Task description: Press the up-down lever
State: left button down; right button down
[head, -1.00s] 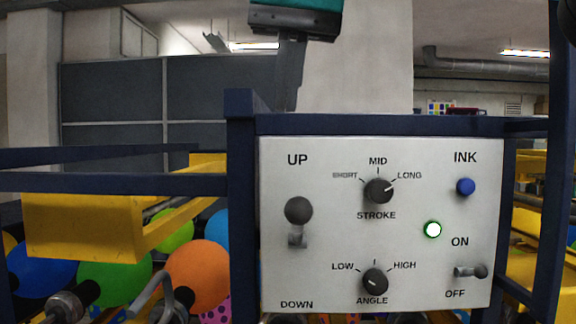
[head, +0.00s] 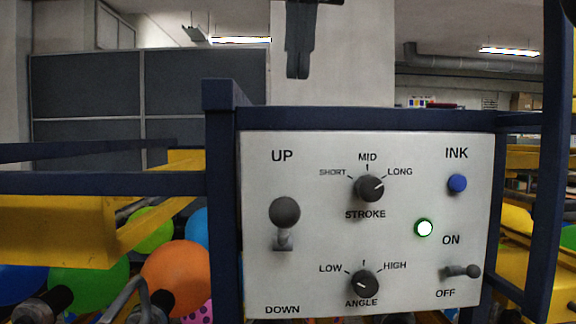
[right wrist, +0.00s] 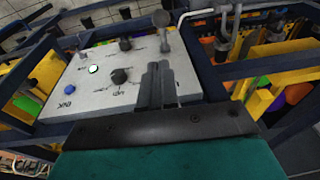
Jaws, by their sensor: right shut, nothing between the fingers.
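The up-down lever (head: 285,212) is a dark grey ball knob on a short stem at the left of a white control panel (head: 325,265), between the words UP and DOWN. The knob sits nearer UP. The lever also shows at the top of the right wrist view (right wrist: 162,19). My right gripper (head: 298,77) hangs at the top of the head view, pointing down, above the panel's top edge. Its two dark fingers are shut with nothing between them, apart from the lever. They also show in the right wrist view (right wrist: 158,66). My left gripper is not in view.
The panel has a stroke knob (head: 369,188), an angle knob (head: 363,283), a blue ink button (head: 457,183), a lit green-rimmed light (head: 424,228) and an on-off switch (head: 462,271). A dark blue frame (head: 223,200) borders it. Balloons (head: 177,276) and yellow parts lie left.

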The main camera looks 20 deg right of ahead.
jog(key=f, duration=0.3)
jog(key=f+b, duration=0.1)
jog(key=f, duration=0.3)
jog(key=w+f, duration=0.1)
jog(key=f, duration=0.3)
jog(key=shift+w+a+f, duration=0.1)
jog(key=shift+a+f, duration=0.15)
jog(key=shift+a+f+b, duration=0.15)
jog(key=shift+f+b, duration=0.2)
jog(key=shift+f, duration=0.1)
